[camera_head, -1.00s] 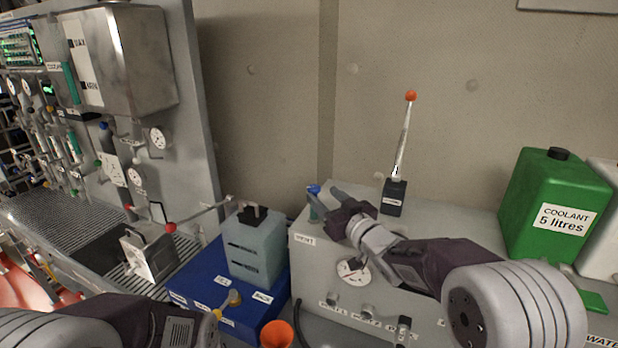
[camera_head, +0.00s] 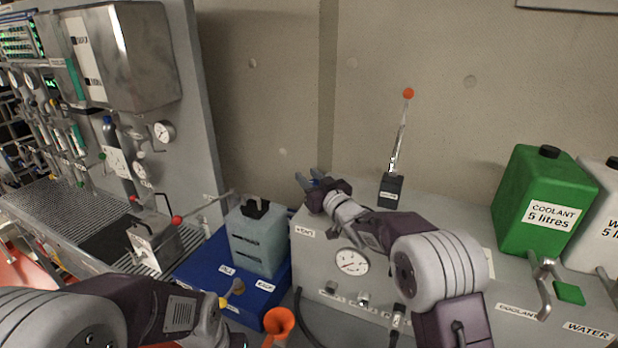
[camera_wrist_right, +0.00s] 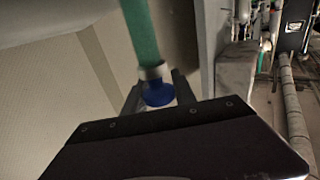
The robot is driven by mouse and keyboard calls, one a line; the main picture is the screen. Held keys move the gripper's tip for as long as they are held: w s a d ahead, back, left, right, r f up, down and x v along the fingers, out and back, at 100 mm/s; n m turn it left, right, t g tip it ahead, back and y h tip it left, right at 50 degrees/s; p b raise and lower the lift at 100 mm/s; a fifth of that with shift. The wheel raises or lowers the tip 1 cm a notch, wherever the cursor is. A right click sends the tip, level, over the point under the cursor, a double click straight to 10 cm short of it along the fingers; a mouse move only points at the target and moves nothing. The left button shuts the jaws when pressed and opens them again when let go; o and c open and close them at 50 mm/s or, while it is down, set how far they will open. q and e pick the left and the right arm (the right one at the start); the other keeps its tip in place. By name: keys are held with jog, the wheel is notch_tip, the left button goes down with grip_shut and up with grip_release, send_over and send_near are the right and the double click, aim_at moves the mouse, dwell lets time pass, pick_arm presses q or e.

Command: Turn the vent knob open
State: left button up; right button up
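The vent knob is blue and sits on a green pipe at the back left corner of the grey tank (camera_head: 322,262), by a VENT label. In the head view only a little of its blue (camera_head: 314,183) shows between the fingers of my right gripper (camera_head: 308,179). In the right wrist view the blue knob (camera_wrist_right: 158,94) lies between the two fingers (camera_wrist_right: 157,98), with the green pipe (camera_wrist_right: 140,35) and a pale collar beyond it. The fingers stand apart, one on each side; whether they touch the knob is unclear. My left forearm shows at the bottom left, but its fingers are out of view.
A dipstick-like rod with an orange ball (camera_head: 408,94) stands on the tank. A gauge (camera_head: 352,261) is on its front. A green coolant can (camera_head: 540,205) stands at right. A pale canister (camera_head: 257,240) sits in a blue tray (camera_head: 205,262), with an orange funnel (camera_head: 278,322) in front.

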grip_shut()
jog(key=shift+f+h+b, duration=0.25)
jog(key=shift+h+b, duration=0.05)
jog(key=shift+b, duration=0.25)
jog(key=m+h+b, duration=0.1)
jog(key=b, duration=0.1)
jog(key=m+t+h+b, duration=0.1)
jog(key=b, duration=0.2)
jog(key=shift+w+d+f+h+b, duration=0.1)
jog(key=shift+f+h+b, duration=0.1)
jog(key=shift+h+b, duration=0.1)
jog(key=shift+d+r+m+t+h, duration=0.1)
jog(key=shift+r+m+t+h, duration=0.1)
jog(key=shift+m+t+h, duration=0.3)
jog(key=shift+w+d+r+m+h+p, duration=0.1)
jog(key=shift+d+m+h+p, duration=0.15)
jog(key=shift+m+h+p, duration=0.85)
jog(key=shift+d+r+m+h+p, duration=0.1)
jog(key=shift+d+m+h+p, duration=0.3)
jog(key=shift+h+p, duration=1.15)
jog(key=shift+a, duration=0.15)
jog(key=o, duration=1.1)
grip_release()
jog(key=shift+c, duration=0.2)
